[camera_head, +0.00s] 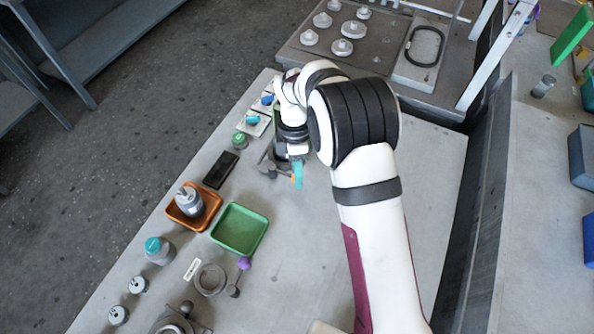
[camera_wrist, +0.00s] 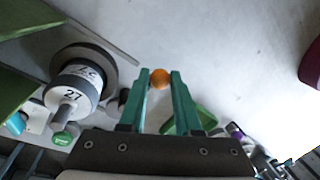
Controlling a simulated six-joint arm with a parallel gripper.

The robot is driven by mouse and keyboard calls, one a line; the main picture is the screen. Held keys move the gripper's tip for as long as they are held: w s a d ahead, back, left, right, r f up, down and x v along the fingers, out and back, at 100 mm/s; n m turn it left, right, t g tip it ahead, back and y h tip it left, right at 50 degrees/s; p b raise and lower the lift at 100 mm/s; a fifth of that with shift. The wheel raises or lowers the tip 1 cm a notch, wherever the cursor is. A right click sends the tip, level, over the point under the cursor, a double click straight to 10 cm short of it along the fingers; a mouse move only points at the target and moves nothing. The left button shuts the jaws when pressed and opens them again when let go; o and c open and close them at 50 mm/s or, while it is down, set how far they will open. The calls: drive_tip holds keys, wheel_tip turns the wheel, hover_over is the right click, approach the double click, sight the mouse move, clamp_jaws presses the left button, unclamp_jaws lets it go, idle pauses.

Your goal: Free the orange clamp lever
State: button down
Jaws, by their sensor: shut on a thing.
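The orange clamp lever shows as a round orange knob (camera_wrist: 160,79) in the wrist view, between the tips of my teal gripper fingers (camera_wrist: 161,82). My gripper is shut on it. In the head view my gripper (camera_head: 297,174) points down over the table, with a small bit of orange (camera_head: 293,180) beside the fingertips. Grey metal parts (camera_head: 270,164) stand just left of the fingers. The lever's arm and pivot are hidden, so I cannot tell its angle.
In the head view a black block (camera_head: 220,170), an orange tray (camera_head: 208,215) holding a grey bottle and a green tray (camera_head: 256,222) lie nearby. Table right of the green tray is clear.

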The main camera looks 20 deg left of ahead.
drive_tip(key=c, duration=0.6)
unclamp_jaws()
drive_tip(key=shift+r, duration=0.1)
drive_tip(key=w+r, duration=0.1)
drive_tip(key=r, duration=0.4)
drive_tip(key=a+r, duration=0.1)
drive_tip(key=r, duration=0.4)
drive_tip(key=w+r, duration=0.1)
drive_tip(key=r, duration=0.4)
drive_tip(key=shift+w+a+r, duration=0.2)
drive_tip(key=shift+w+a, duration=0.1)
drive_tip(key=shift+a, duration=0.1)
drive_tip(key=shift+d, duration=0.1)
